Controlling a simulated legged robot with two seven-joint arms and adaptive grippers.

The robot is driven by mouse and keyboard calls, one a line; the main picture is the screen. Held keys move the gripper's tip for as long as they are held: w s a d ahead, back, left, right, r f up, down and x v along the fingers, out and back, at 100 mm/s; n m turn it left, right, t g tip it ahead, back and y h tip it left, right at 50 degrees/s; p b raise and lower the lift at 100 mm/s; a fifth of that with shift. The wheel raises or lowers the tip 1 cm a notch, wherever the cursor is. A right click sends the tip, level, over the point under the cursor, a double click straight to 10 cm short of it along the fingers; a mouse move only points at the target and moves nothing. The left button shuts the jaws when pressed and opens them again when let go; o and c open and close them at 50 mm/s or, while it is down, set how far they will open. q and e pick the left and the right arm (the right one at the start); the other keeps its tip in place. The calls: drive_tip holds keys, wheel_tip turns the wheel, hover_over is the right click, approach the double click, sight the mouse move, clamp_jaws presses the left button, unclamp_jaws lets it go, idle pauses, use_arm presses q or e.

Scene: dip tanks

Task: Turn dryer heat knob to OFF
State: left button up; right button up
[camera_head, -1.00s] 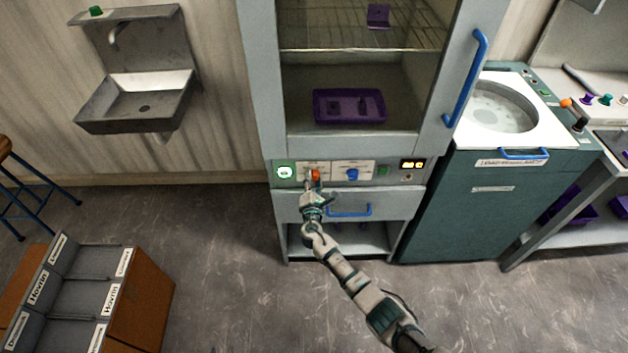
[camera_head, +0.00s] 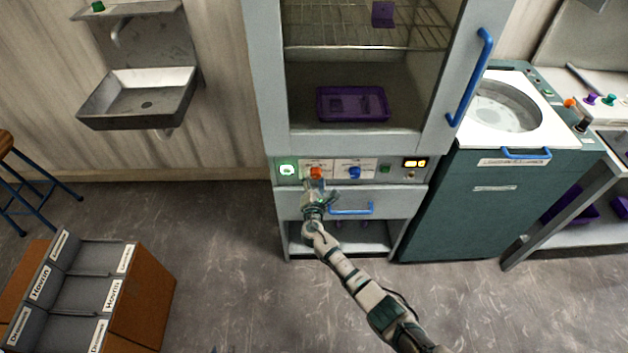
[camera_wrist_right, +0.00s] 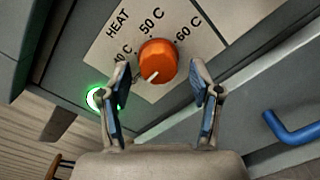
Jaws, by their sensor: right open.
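The orange heat knob (camera_head: 316,173) is on the dryer's control panel, right of a lit green button. In the right wrist view the knob (camera_wrist_right: 157,62) shows a white pointer line aimed down-left, away from the 50 C and 60 C marks. The 40 C mark is partly hidden by a finger, and no OFF mark is visible. My right gripper (camera_head: 314,187) is just below the knob in the head view. In the wrist view the gripper (camera_wrist_right: 160,82) is open, with its blue-padded fingers apart on either side below the knob. My left gripper is out of view.
A blue knob (camera_head: 354,173) is to the right on the same panel. A blue drawer handle (camera_head: 351,210) is below it. The dryer cabinet above holds a purple tray (camera_head: 352,117).

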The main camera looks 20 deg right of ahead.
drive_tip(key=v, duration=1.2)
drive_tip(key=shift+f, duration=0.15)
